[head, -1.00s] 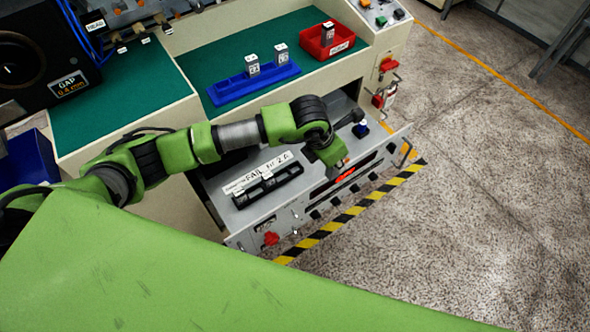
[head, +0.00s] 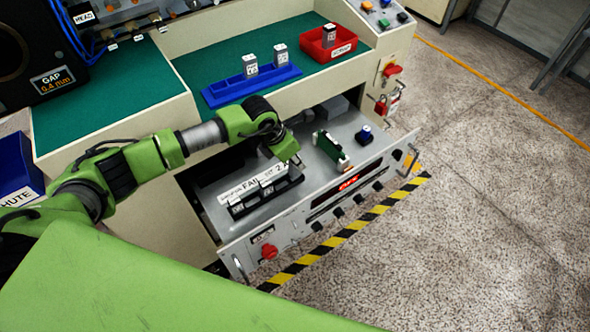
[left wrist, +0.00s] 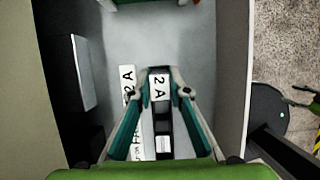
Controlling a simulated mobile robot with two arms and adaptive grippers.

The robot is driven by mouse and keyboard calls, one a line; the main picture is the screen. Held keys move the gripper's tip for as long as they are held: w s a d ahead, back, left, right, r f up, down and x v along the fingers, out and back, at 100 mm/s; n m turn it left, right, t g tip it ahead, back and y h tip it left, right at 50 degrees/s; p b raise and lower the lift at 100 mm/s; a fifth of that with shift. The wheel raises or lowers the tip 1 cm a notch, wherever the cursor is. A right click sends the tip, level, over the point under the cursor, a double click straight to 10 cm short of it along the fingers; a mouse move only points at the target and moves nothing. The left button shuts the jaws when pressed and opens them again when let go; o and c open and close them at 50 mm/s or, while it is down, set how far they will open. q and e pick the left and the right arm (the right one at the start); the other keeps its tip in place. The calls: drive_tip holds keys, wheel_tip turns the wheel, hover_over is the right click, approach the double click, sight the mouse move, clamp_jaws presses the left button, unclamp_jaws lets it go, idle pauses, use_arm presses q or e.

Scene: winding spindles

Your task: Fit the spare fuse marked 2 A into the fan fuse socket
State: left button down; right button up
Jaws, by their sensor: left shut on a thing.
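My left gripper (head: 293,161) is low over the far right end of the black fuse socket strip (head: 262,203) in the pulled-out drawer. In the left wrist view the left gripper (left wrist: 160,92) is shut on a fuse with a white top marked 2 A (left wrist: 159,88). The black strip runs below it in that view. A white label (left wrist: 127,85) reading 2 A lies along the strip's left side. Whether the fuse touches or sits in the socket, I cannot tell. In the head view the fuse is not clearly visible.
The drawer also holds a green module (head: 329,147) and a blue-topped part (head: 365,134). On the bench above, a blue rack (head: 225,94) holds two grey blocks, and a red bin (head: 318,50) holds one. The drawer's front panel (head: 310,210) has knobs and a red display.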

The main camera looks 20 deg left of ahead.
use_arm(q)
wheel_tip(320, 180, down, 4)
drive_tip(key=shift+a+r+b, duration=0.15)
drive_tip(key=shift+r+b, duration=0.05)
drive_tip(key=shift+b, duration=0.7)
drive_tip(key=shift+w, duration=0.1)
drive_tip(key=c, duration=1.9)
unclamp_jaws()
drive_tip(key=shift+r, duration=0.1)
drive_tip(key=b+v, duration=0.1)
drive_tip(key=v, duration=1.1)
drive_tip(key=shift+b, duration=0.3)
